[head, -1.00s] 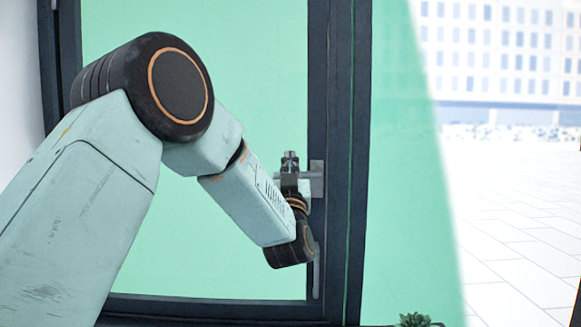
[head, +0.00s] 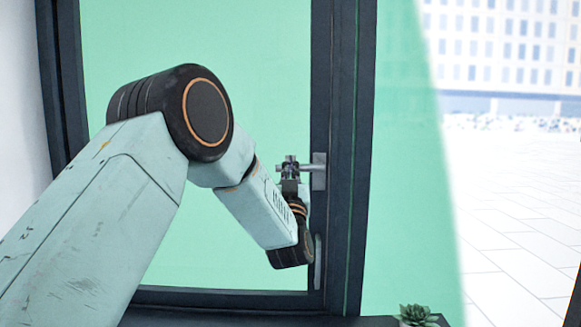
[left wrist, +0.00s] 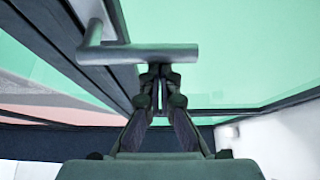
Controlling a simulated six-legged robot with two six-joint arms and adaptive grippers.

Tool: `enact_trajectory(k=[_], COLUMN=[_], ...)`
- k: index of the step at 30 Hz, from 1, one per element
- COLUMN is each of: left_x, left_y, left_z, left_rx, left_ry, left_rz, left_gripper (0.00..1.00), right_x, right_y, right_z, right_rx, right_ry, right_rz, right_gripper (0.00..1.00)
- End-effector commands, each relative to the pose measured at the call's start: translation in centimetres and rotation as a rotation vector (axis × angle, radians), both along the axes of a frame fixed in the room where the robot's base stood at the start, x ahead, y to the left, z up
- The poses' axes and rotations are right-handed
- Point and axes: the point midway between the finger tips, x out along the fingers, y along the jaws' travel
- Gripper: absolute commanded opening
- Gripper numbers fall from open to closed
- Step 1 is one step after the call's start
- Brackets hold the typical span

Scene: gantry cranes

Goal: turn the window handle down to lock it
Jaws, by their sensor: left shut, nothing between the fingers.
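The window handle (head: 319,172) is a grey metal lever on the dark window frame, right of my left gripper in the head view. In the left wrist view the handle's bar (left wrist: 140,54) lies level across the top, with its bent neck going up to the left. My left gripper (head: 289,165) is at the lever's left part; its fingers (left wrist: 159,76) are shut with nothing between them, just below the bar in the wrist picture. I cannot tell whether they touch it. My wrist hides part of the frame below. My right gripper is not in view.
The window has a green-tinted pane (head: 200,40) in a dark frame (head: 341,120). A light grey upright piece (head: 317,262) sits lower on the frame. A small green plant (head: 417,315) stands at the bottom. A white wall (head: 18,90) is at the left.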

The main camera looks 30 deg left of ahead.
Motion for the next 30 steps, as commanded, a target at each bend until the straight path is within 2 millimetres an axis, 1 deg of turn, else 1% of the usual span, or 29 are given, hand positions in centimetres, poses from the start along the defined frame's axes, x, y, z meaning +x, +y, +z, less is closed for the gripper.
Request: enact_trajectory(k=[3, 14, 20, 26, 30], left_x=[0.0, 0.0, 0.0, 0.1, 0.1], left_y=[-0.1, 0.0, 0.0, -0.1, -0.2], left_z=[-0.4, -0.7, -1.1, -2.0, -2.9], left_rx=[-0.022, -0.071, -0.107, -0.184, -0.273], left_ry=[-0.016, -0.046, -0.067, -0.113, -0.169], left_rz=[-0.001, -0.001, -0.001, -0.003, -0.003], left_gripper=[0.00, 0.00, 0.00, 0.00, 0.00], right_x=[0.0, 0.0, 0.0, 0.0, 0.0], right_y=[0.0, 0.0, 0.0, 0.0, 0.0], right_z=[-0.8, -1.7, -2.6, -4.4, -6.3], right_rx=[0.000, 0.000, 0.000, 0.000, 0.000], right_ry=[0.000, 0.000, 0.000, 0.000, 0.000], right_rz=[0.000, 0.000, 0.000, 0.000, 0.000], right_gripper=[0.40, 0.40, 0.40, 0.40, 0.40])
